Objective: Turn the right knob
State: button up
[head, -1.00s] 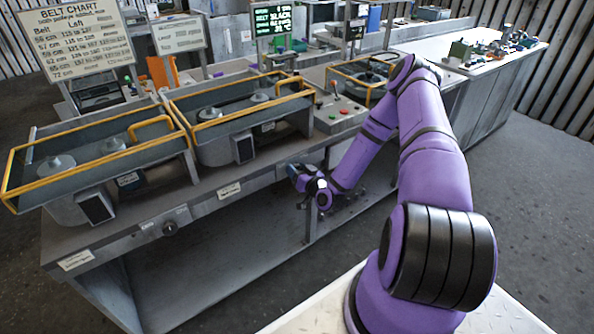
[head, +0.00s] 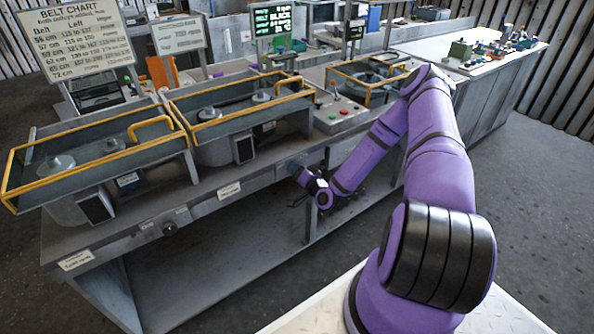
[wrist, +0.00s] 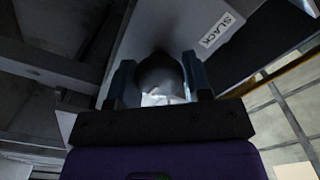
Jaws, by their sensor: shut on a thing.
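The right knob (wrist: 160,72) shows in the wrist view as a dark rounded shape on the grey panel, between the two fingers. My gripper (wrist: 160,80) is shut on it, one finger on each side. A label reading SLACK (wrist: 221,31) is on the panel to the upper right of the knob. In the head view my gripper (head: 297,171) is at the bench's front panel, and it hides the right knob there. The knob's pointer or mark cannot be made out.
A second, left knob (head: 170,228) sits on the front panel at the left. Yellow-framed trays (head: 235,105) and a control box with buttons (head: 341,113) stand on the bench above. A lower shelf (head: 230,270) lies below. A chart (head: 75,42) stands behind.

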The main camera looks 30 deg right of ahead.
jog(key=shift+f+m, duration=0.1)
jog(key=shift+m, duration=0.2)
jog(key=o, duration=0.9)
jog(key=s, duration=1.1)
jog(key=shift+d, duration=0.2)
jog(key=shift+w, duration=0.15)
